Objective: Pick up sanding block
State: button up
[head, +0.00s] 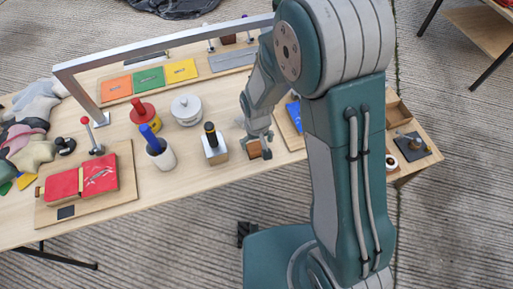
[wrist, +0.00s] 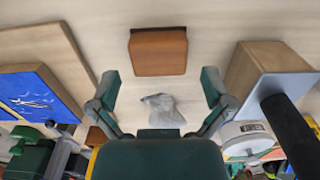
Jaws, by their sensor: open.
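A small brown block (wrist: 158,52), which looks like the sanding block, lies on the wooden table in the wrist view, just beyond my fingertips and roughly centred between them. In the head view the block (head: 254,151) sits near the table's front edge, partly hidden by my gripper. My gripper (wrist: 160,82) is open and empty, its two green-grey fingers spread wider than the block. In the head view my gripper (head: 258,137) is right above and behind the block. I cannot tell whether it touches it.
A black-handled block (head: 215,145) stands close on the left. A blue panel on a board (head: 291,119) lies close on the right. A white cup with a blue handle (head: 160,153) stands farther left. A grey crumpled patch (wrist: 162,108) shows between my fingers. A metal frame (head: 165,40) spans the back.

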aim_at(257, 147)
notch_tip(257, 147, down, 4)
jog(key=shift+w, duration=0.15)
jog(key=c, duration=0.9)
jog(key=shift+r, duration=0.1)
